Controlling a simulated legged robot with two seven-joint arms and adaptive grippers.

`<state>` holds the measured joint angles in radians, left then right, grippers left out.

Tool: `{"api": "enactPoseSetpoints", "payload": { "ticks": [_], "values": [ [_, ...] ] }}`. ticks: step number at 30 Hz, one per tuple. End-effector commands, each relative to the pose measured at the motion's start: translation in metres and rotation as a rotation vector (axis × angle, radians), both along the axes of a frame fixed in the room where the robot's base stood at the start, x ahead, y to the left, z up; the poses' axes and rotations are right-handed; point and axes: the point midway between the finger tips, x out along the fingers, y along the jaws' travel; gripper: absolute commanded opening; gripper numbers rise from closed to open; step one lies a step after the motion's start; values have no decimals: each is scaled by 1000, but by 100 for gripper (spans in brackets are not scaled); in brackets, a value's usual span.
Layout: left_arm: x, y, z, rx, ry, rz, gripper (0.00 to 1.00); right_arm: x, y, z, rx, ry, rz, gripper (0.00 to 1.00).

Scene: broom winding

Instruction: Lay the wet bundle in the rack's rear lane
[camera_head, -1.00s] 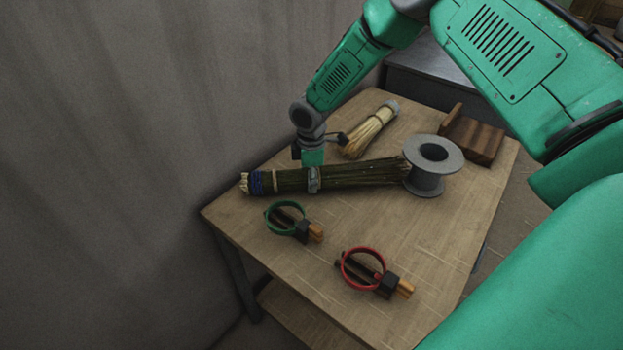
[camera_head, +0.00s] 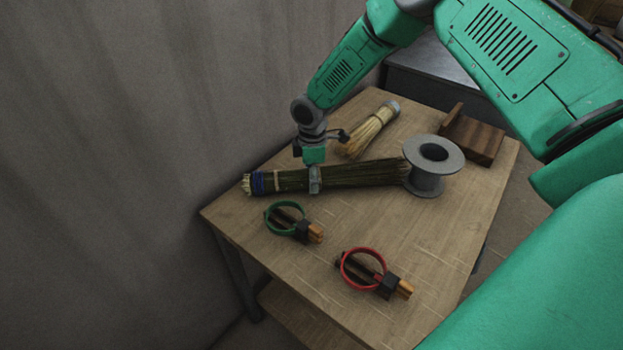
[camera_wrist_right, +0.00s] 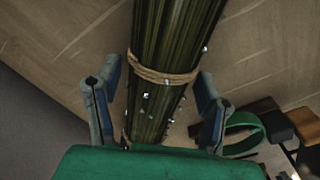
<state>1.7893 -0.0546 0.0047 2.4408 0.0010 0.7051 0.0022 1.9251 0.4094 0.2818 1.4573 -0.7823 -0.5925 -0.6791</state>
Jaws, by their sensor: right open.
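The wet bundle (camera_head: 365,174) is a long, dark green sheaf of stalks with a blue band and pale butt at its left end. It lies across the table. In the right wrist view the bundle (camera_wrist_right: 160,85) shows twine bindings and shiny droplets. My right gripper (camera_head: 315,181) points down over its left half. In the wrist view its open fingers (camera_wrist_right: 155,108) stand on either side of the bundle, with a gap visible on each side. I cannot make out a rack with lanes for certain. My left gripper is not in view.
A grey spool (camera_head: 430,175) stands by the bundle's right end. A pale straw bundle (camera_head: 368,132) lies behind. Green-ringed (camera_head: 285,219) and red-ringed (camera_head: 365,268) tools lie in front on the table (camera_head: 300,265).

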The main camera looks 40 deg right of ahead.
Motion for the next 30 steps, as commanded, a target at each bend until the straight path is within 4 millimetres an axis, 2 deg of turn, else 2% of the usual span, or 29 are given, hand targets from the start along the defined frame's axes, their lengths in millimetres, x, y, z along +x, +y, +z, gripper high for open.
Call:
{"api": "enactPoseSetpoints", "payload": {
  "ticks": [6,12,16,17,30],
  "values": [
    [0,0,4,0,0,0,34,0,0,49,0,-4,0,63],
    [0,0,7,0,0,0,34,-1,1,87,0,-2,0,63],
    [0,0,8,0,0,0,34,-1,0,101,0,0,0,63],
    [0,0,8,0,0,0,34,-2,0,103,0,0,0,69],
    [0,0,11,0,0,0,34,-6,-19,129,1,21,-1,69]
  ]
}}
